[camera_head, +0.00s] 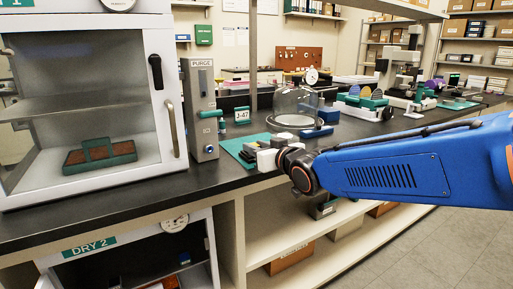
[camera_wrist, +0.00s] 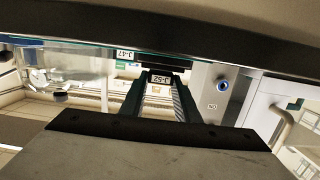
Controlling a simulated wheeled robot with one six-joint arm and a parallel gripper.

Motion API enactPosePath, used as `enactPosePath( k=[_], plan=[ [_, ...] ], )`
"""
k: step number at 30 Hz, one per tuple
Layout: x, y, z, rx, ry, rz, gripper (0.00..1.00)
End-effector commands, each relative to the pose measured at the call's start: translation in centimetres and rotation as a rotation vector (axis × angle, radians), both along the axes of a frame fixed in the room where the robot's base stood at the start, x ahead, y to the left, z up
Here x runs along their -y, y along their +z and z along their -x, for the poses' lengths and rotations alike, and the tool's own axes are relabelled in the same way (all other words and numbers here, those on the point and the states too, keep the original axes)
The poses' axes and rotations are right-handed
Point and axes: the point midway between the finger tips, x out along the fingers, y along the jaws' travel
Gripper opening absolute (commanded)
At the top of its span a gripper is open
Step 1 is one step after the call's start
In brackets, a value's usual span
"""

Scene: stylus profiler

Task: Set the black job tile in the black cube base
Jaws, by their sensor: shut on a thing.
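My gripper (camera_head: 267,158) is low over the teal mat at the bench's front edge, level with a cluster of small blocks. A dark part with a label reading J-52 (camera_wrist: 160,79) shows upside down between the jaws. I cannot tell the black cube base apart from the small dark and grey blocks (camera_head: 279,141) beside the gripper, nor whether tile and base touch.
The teal mat (camera_head: 232,147) lies under the blocks. A glass bell jar (camera_head: 297,103) stands behind, with a J-47 sign (camera_head: 241,115) to its left. The grey PURGE column (camera_head: 202,110) and a white glass-fronted cabinet (camera_head: 85,100) stand left.

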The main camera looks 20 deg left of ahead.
Motion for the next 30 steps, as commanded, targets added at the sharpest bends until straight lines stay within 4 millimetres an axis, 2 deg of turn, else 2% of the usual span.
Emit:
enactPosePath(
  k=[30],
  plan=[
    [-0.02, -0.85, 0.10, -0.001, 0.000, 0.001, 0.00]
  ],
)
